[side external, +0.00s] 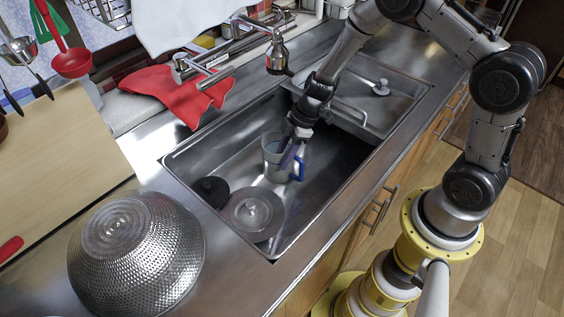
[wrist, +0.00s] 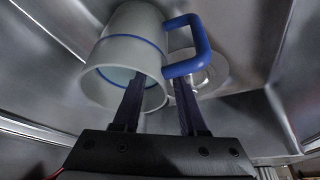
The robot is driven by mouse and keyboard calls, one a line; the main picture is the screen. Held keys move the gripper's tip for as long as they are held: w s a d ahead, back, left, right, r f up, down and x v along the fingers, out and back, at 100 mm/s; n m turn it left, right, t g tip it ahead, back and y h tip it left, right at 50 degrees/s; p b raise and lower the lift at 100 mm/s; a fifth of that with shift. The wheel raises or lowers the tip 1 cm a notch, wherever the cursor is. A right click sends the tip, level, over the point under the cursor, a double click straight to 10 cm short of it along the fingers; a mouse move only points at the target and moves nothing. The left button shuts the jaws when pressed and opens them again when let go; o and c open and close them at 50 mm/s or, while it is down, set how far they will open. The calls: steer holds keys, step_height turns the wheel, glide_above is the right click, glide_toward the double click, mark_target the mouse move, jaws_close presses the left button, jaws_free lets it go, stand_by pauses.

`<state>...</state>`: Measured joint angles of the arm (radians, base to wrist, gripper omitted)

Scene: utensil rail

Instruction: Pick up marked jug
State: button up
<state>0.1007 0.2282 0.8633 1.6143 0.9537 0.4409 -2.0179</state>
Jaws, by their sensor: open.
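The jug (side external: 271,154) is grey and translucent, with a blue handle, and stands in the sink basin. In the wrist view the jug (wrist: 124,40) shows a blue band and its open rim faces the camera. Its blue handle (wrist: 203,43) is on the right. My gripper (wrist: 157,82) is open and empty. Its left finger overlaps the jug's mouth and its right finger overlaps the lower end of the handle. I cannot tell whether either finger touches. In the side view my gripper (side external: 291,152) is at the jug's handle side and hides part of it.
The sink (side external: 185,160) has walls close around. A round metal lid (side external: 252,212) and a black round item (side external: 211,190) lie near the jug. A faucet (side external: 277,57) overhangs the back edge. A steel colander (side external: 137,255) sits upside down on the left counter.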

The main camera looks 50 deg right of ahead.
steer(key=shift+x, duration=1.05)
jaws_close()
steer(key=shift+w+r, duration=0.15)
stand_by(0.5)
